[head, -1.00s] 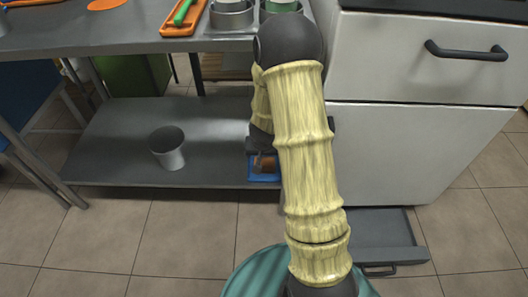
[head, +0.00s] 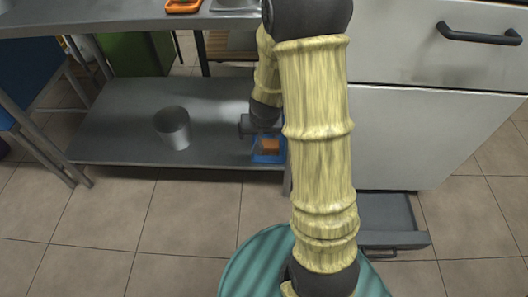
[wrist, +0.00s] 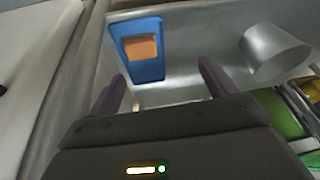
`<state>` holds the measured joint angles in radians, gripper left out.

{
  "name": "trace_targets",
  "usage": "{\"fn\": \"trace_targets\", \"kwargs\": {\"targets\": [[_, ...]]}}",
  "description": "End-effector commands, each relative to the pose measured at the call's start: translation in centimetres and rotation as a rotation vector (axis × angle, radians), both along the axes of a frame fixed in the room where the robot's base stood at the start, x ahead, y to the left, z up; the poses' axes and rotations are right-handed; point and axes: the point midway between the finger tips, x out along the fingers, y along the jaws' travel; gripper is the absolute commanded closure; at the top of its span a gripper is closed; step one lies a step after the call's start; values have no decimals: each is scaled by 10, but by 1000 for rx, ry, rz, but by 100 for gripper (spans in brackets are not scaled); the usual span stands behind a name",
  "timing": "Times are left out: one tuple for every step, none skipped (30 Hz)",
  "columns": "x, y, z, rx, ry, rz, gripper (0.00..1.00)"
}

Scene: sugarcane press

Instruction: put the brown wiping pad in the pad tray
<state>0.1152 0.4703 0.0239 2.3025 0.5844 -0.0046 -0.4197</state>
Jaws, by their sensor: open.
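The wiping pad (wrist: 141,48), orange-brown, lies inside the blue pad tray (wrist: 151,73) in the wrist view. In the head view the pad (head: 270,146) and the tray (head: 264,158) are at the right end of the lower shelf. The pad rests within the tray's rim, toward one end. My gripper (wrist: 163,75) is open and empty, its fingers apart from the pad and tray. In the head view it shows just above and left of the tray, partly hidden by my arm.
A grey metal cup (head: 173,128) stands on the lower shelf (head: 115,135), left of the tray. The table top (head: 100,20) hangs above the shelf. A white cabinet (head: 420,130) stands to the right, with a low grey drawer (head: 390,215) out at floor level.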

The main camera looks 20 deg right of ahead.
Motion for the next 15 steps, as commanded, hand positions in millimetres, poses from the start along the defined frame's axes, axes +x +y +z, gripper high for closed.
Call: {"fn": "trace_targets", "kwargs": {"targets": [[-12, 10, 16, 8, 2, 36, 15], [-20, 15, 24, 13, 8, 57, 15], [-31, 21, 33, 17, 18, 84, 15], [-40, 25, 40, 18, 26, 104, 15], [-50, 29, 47, 18, 35, 122, 15], [-63, 33, 55, 16, 49, 145, 15], [-73, 35, 60, 12, 60, 163, 15], [-83, 38, 66, 8, 71, 179, 15], [-97, 39, 72, -1, 87, 198, 15], [-105, 40, 76, -8, 96, 210, 15], [-114, 40, 79, -17, 106, 221, 15], [-124, 41, 82, -26, 117, 233, 15], [-130, 40, 84, -34, 124, 240, 15], [-135, 40, 86, -39, 131, 244, 15], [-139, 40, 87, -45, 136, 249, 15]]}}
